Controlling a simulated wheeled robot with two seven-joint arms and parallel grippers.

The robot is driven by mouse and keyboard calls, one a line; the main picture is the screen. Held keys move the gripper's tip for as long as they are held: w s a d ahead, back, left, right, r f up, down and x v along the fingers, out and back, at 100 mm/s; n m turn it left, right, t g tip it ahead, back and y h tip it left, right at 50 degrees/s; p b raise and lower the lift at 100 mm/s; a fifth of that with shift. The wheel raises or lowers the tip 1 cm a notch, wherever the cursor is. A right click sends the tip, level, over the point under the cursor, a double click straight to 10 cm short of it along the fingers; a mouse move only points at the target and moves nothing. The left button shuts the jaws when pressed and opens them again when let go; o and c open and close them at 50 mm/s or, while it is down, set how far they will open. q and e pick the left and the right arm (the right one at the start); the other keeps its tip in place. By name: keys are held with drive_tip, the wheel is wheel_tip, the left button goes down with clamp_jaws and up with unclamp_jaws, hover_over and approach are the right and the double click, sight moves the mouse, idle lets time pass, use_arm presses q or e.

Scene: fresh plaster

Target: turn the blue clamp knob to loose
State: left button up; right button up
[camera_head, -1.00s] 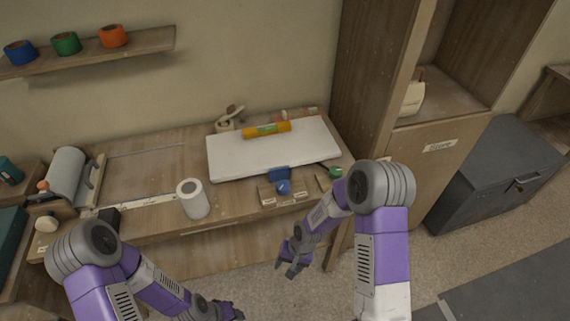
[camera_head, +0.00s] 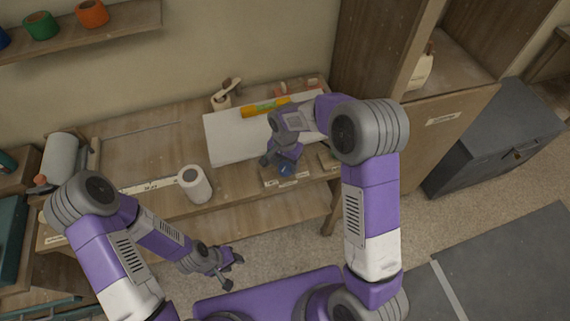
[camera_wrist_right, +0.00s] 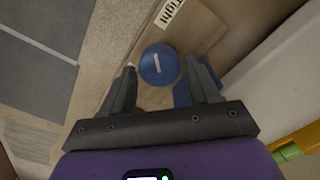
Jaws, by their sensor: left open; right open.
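The blue clamp knob (camera_head: 286,170) is at the front edge of the workbench, partly hidden by my right gripper (camera_head: 282,163). In the right wrist view the round knob (camera_wrist_right: 158,65) has a pale line, running roughly up and down the picture. My open right gripper (camera_wrist_right: 167,68) has its fingers on either side of the knob; I cannot tell whether they touch it. A blue clamp part (camera_wrist_right: 183,95) lies beside the right finger. A label reading "Tight" (camera_wrist_right: 170,12) is above the knob in that view. My left gripper (camera_head: 233,271) is open and empty, low in front of the bench.
A wooden cabinet (camera_head: 440,125) and a grey chest (camera_head: 500,140) stand to the right.

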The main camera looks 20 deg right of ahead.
drive_tip(key=shift+s+f, duration=0.1)
drive_tip(key=shift+f, duration=0.45)
drive_tip(key=c, duration=0.8)
drive_tip(key=shift+o, duration=0.2)
